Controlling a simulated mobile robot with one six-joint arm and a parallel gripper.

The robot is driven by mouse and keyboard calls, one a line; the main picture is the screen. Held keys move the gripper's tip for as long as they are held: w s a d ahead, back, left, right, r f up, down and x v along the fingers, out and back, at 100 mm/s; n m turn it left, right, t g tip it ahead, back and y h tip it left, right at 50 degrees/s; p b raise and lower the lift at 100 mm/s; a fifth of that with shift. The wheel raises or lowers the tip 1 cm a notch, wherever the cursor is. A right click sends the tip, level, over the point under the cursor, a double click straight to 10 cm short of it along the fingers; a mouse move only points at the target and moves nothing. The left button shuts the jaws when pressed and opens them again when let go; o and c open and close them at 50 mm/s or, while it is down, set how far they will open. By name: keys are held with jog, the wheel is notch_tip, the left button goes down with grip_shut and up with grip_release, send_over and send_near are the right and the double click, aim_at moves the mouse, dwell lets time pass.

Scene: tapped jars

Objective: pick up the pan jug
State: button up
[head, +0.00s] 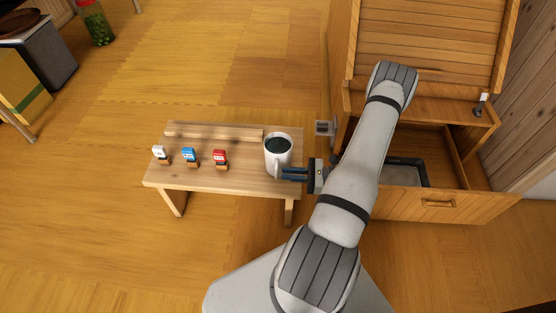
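A white jug (284,156) with dark contents stands upright at the right end of a small wooden bench (250,186). Its handle side faces the front of the bench. My gripper (284,174) reaches in from the right with its dark blue fingers level with the jug's lower part. The fingertips are at or very near the jug's handle. I cannot tell whether they touch it, or whether the fingers are open or closed on it.
White (160,153), blue (189,155) and red (220,157) tagged small items stand in a row on the bench's left. A wooden chest (440,207) with raised lid stands at right, holding a dark-rimmed grey tray (424,170). Floor left of the bench is clear.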

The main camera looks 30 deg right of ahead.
aim_at(276, 177)
jog(key=b+x, duration=0.1)
jog(key=x, duration=0.4)
jog(key=shift+d, duration=0.1)
grip_shut()
dwell(1.4)
